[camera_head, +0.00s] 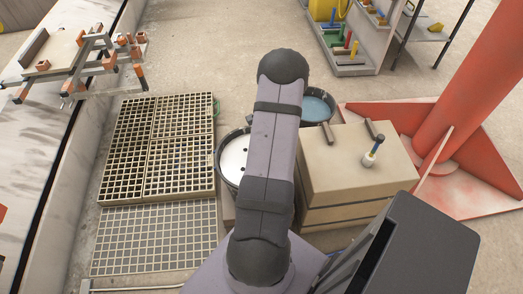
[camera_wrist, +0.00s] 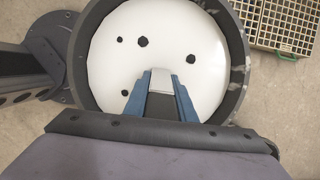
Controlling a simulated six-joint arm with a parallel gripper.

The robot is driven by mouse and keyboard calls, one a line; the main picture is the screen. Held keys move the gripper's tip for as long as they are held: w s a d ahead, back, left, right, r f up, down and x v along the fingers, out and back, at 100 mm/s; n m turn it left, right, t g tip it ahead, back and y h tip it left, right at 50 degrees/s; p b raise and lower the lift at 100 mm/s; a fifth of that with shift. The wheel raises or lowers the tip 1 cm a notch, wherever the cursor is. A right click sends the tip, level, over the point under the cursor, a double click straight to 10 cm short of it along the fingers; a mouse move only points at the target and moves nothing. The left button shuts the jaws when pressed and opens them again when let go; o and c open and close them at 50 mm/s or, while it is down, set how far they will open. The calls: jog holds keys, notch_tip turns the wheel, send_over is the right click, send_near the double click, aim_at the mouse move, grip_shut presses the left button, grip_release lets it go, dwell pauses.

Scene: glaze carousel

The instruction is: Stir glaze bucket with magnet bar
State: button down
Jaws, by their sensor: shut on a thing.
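A round dark-rimmed bucket (camera_wrist: 90,97) of white glaze (camera_wrist: 105,70) fills the upper middle of the wrist view. Several black specks lie on the white surface. My gripper (camera_wrist: 161,88), with blue fingers, points over the bucket and is shut on a bar (camera_wrist: 161,79) with a pale grey end. I take it to be the magnet bar. Its lower part is hidden, and I cannot tell whether it touches the glaze. In the head view the white glaze (camera_head: 234,157) shows left of my arm, which hides the gripper and part of the bucket.
A second bucket with blue liquid (camera_head: 314,108) stands behind my arm. A tan box (camera_head: 345,180) to the right carries a small bottle (camera_head: 371,156) and dark bars (camera_head: 374,131). Grid racks (camera_head: 150,240) lie left. A red column base (camera_head: 480,190) stands right.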

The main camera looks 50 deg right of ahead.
jog(key=b+x, duration=0.4)
jog(key=x, duration=0.4)
dwell(0.4)
jog(key=shift+w+d, duration=0.1)
dwell(0.4)
